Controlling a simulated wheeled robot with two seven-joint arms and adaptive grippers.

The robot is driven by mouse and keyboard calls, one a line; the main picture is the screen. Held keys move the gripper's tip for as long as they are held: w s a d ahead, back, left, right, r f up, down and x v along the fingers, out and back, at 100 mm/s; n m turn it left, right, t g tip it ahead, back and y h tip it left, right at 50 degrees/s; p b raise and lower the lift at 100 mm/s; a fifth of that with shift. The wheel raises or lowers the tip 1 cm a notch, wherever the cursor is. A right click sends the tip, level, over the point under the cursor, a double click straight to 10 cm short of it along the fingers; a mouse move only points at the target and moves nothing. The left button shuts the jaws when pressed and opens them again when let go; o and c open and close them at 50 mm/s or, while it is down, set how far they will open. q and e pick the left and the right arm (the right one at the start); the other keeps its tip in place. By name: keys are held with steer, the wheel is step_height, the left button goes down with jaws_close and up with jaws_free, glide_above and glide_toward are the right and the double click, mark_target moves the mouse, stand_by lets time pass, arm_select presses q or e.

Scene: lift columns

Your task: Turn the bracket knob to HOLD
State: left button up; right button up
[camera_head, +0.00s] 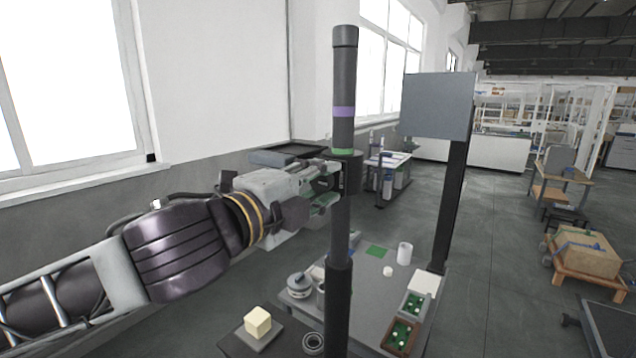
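A dark lift column (344,90) stands upright near the middle of the view, with a purple band and a green band around it. A dark bracket (352,172) sits on the column just below the green band. My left gripper (328,183) reaches in from the left, and its fingertips are at the bracket's left side. The fingers overlap the bracket in this view, so I cannot tell whether they touch it or are closed on a knob. No knob or HOLD marking can be made out. My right gripper is not in view.
A grey table (372,290) below the column carries a white cylinder (404,253), a lidded pot (299,285) and small trays with green inserts (401,336). A cream block (257,322) sits at front left. A grey panel (438,105) on a black post stands to the right.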

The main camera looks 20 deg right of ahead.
arm_select(q)
steer(key=o, duration=0.3)
steer(key=shift+a, duration=0.1)
steer(key=shift+v, duration=3.7)
steer(key=shift+f, duration=0.15)
